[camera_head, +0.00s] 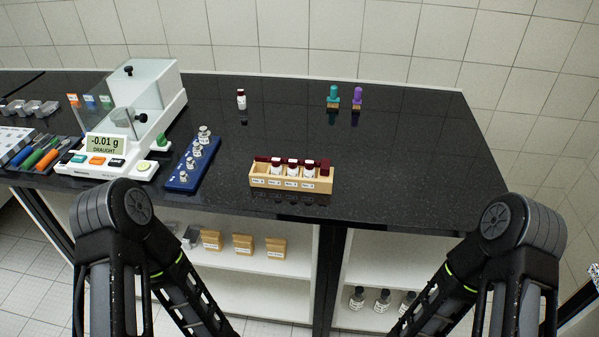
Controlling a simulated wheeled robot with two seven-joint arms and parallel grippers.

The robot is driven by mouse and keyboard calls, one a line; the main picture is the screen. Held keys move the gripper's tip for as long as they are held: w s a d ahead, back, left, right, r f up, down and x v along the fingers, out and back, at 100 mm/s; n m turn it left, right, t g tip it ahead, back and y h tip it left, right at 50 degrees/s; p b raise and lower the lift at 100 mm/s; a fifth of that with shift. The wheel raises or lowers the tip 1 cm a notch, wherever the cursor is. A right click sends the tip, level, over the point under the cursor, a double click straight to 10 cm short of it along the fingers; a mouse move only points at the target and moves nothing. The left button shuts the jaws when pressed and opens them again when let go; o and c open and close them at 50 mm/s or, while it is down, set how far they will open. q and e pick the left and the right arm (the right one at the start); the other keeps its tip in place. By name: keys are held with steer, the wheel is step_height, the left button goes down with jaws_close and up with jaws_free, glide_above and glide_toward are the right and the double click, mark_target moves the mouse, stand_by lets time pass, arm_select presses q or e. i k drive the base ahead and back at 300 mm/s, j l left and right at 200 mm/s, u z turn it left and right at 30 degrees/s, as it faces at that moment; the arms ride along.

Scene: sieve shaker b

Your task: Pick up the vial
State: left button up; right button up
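A small vial (241,102) with a white label and a dark red cap stands upright, alone, toward the back of the black bench. More vials (292,168) with dark red caps sit in a light wooden rack (291,184) near the bench's front edge. Their lower parts are hidden by the rack's front. My two arms show at the lower left and lower right, in front of the bench. Neither gripper is in the picture, and nothing of mine is near the vials.
A balance (120,130) reading -0.01 g stands at the left, with a blue tray of metal weights (193,163) beside it. Teal (333,96) and purple (357,97) capped items stand at the back. The bench's right side is clear.

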mark_target(309, 170)
steer(key=z, duration=0.9)
steer(key=j+z, duration=0.45)
steer(key=k+j+z, duration=0.2)
steer(key=z, duration=0.25)
steer(key=k+j+z, duration=0.15)
steer(key=j+z, duration=0.15)
steer(key=z, duration=0.2)
steer(key=k+j+z, duration=0.2)
steer(key=z, duration=0.25)
steer(key=k+j+z, duration=0.1)
steer(key=k, duration=0.3)
steer(key=k+j, duration=0.3)
steer(key=k+j+z, duration=0.15)
steer(key=k, duration=0.35)
